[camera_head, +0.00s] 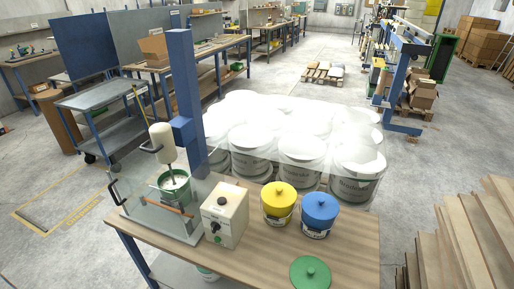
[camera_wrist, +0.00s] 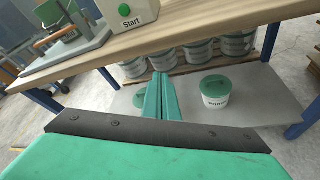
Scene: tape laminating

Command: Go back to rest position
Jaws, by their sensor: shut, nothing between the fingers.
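My gripper (camera_wrist: 162,97) shows in the wrist view with its two green fingers together and nothing between them. It is in front of the table's edge, with the lower shelf behind it. The wooden table (camera_head: 340,240) also shows in the wrist view (camera_wrist: 195,30). My gripper does not show in the head view. On the table are a mixing machine (camera_head: 165,145), a white control box (camera_head: 226,212) with a green button, a yellow tin (camera_head: 278,203), a blue tin (camera_head: 319,214) and a green lid (camera_head: 310,272).
White buckets (camera_head: 355,170) under clear wrap stand behind the table. A lower shelf (camera_wrist: 255,90) holds a small white tub (camera_wrist: 215,92) with a green lid. Wooden planks (camera_head: 465,235) are at the right. A grey cart (camera_head: 95,97) stands at the left.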

